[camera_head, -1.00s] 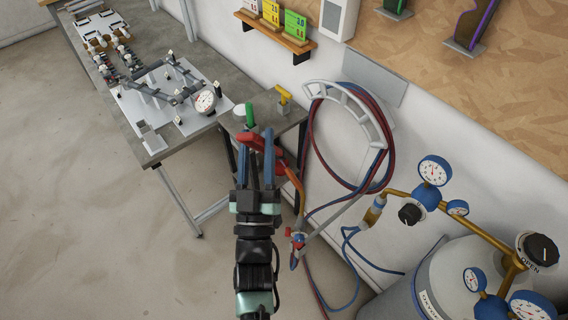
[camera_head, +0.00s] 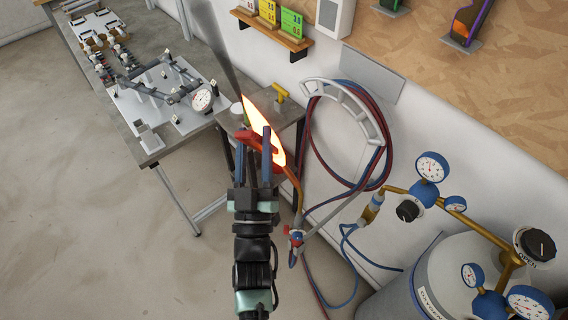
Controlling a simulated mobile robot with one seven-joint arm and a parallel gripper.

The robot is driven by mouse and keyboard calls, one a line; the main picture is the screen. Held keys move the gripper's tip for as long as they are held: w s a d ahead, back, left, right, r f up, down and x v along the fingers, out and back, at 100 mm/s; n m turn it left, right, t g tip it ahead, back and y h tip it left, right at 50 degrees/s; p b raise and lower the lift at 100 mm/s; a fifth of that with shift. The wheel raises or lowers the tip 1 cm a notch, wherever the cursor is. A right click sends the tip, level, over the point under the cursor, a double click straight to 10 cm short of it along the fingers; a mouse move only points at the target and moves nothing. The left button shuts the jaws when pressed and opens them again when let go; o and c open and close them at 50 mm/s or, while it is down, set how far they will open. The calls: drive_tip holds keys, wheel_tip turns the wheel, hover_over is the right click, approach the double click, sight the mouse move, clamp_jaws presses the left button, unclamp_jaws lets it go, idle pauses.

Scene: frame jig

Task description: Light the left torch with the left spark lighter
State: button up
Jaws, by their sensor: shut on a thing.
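My gripper (camera_head: 253,155) is shut on the red spark lighter (camera_head: 245,137), held at the near edge of the small side table. The left torch (camera_head: 296,236) hangs upright in front of the wall. Its thin brass tube (camera_head: 291,182) rises and bends toward the lighter. A large yellow-orange flame (camera_head: 264,125) burns at the torch's tip area, beside the lighter and behind my right finger. Dark smoke streams up and left from it. The exact tip and part of the lighter are hidden by the flame and my fingers.
The side table (camera_head: 287,112) bears a yellow tool (camera_head: 280,92). Left of it stands a long workbench (camera_head: 205,62) with a frame jig. Red and blue hoses (camera_head: 385,165) hang on a wall rack. Gauges and a gas cylinder (camera_head: 455,275) stand at the right.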

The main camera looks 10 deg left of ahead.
clamp_jaws()
drive_tip(key=s+a+p, duration=0.3)
drive_tip(key=s+a, duration=0.3)
drive_tip(key=s, duration=0.5)
drive_tip(key=shift+s+a+f, duration=0.15)
drive_tip(key=shift+a+f, duration=0.15)
drive_tip(key=shift+f, duration=0.15)
drive_tip(key=w+d+f+m+h+b, duration=0.2)
drive_tip(key=d+f+h+b, duration=0.2)
drive_tip(key=d+f, duration=1.4)
drive_tip(key=d+b, duration=0.1)
drive_tip(key=b, duration=0.2)
drive_tip(key=shift+d+f+h+b, duration=0.3)
drive_tip(key=shift+d+f+b, duration=0.05)
drive_tip(key=shift+f, duration=0.1)
